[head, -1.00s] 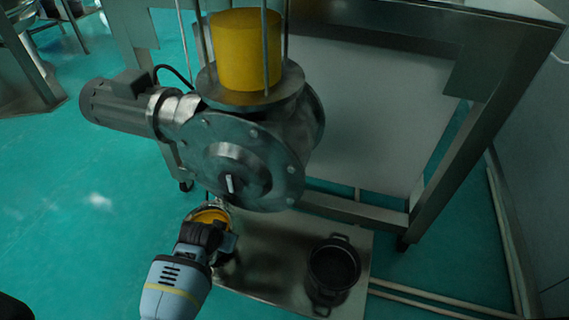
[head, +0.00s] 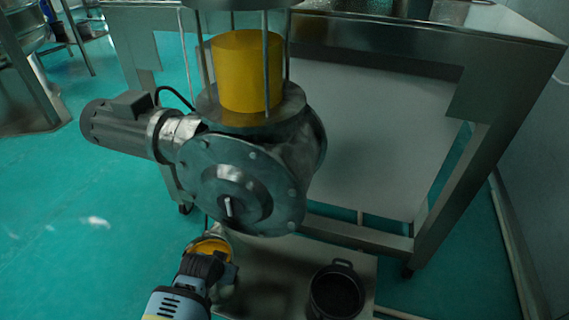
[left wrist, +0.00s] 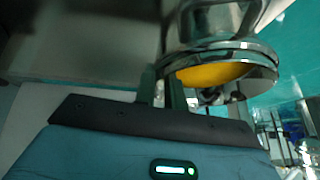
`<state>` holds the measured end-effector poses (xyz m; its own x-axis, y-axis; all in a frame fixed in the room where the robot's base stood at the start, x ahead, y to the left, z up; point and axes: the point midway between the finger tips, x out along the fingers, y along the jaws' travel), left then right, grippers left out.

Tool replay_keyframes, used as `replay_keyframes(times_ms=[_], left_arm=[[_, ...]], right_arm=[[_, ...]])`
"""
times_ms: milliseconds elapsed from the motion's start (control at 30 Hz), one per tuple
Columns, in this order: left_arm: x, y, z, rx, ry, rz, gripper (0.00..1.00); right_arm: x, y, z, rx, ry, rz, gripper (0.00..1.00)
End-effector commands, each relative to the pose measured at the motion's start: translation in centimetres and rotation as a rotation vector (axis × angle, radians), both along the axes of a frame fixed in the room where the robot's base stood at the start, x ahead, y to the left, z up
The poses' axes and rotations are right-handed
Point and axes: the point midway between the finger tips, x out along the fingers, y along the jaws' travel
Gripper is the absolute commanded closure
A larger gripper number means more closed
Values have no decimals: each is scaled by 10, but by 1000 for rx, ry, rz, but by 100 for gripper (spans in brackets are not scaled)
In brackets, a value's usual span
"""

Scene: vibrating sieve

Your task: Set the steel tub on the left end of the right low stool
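The steel tub (head: 209,246), with yellow-orange inside it, is under the machine at the left end of the low steel stool (head: 277,277). My left gripper (head: 226,264) is at the tub's near right side. In the left wrist view the two fingers (left wrist: 164,88) are close together at the rim of the shiny tub (left wrist: 222,52) and appear shut on it. I cannot tell whether the tub's base touches the stool; my gripper and the machine hide part of it. My right gripper is out of view.
A dark two-handled pot (head: 337,291) stands on the stool's right part. The steel valve housing (head: 240,188) with its motor (head: 120,126) hangs close above the tub. A steel frame (head: 357,234) stands behind. Green floor (head: 80,240) is clear at left.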

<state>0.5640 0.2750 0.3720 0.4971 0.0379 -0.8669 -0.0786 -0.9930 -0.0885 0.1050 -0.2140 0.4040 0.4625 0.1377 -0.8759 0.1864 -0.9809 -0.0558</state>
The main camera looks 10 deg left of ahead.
Motion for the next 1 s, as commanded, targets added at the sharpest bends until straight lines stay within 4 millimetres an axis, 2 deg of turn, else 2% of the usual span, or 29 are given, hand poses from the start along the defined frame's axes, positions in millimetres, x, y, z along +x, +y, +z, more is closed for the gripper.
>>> replay_keyframes(times_ms=[100, 333, 467, 533, 800, 1000], left_arm=[[0, 0, 0, 0, 0, 0, 76], [0, 0, 0, 0, 0, 0, 76], [0, 0, 7, -1, -1, 1, 76], [-1, 0, 16, -1, -2, 1, 76], [-27, -2, 65, 1, -5, -1, 76], [-46, -3, 96, 1, -3, 0, 76]], right_arm=[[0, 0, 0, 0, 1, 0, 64], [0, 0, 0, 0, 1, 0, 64], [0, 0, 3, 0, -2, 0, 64], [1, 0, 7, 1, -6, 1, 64], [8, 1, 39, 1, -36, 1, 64], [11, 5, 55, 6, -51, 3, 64]])
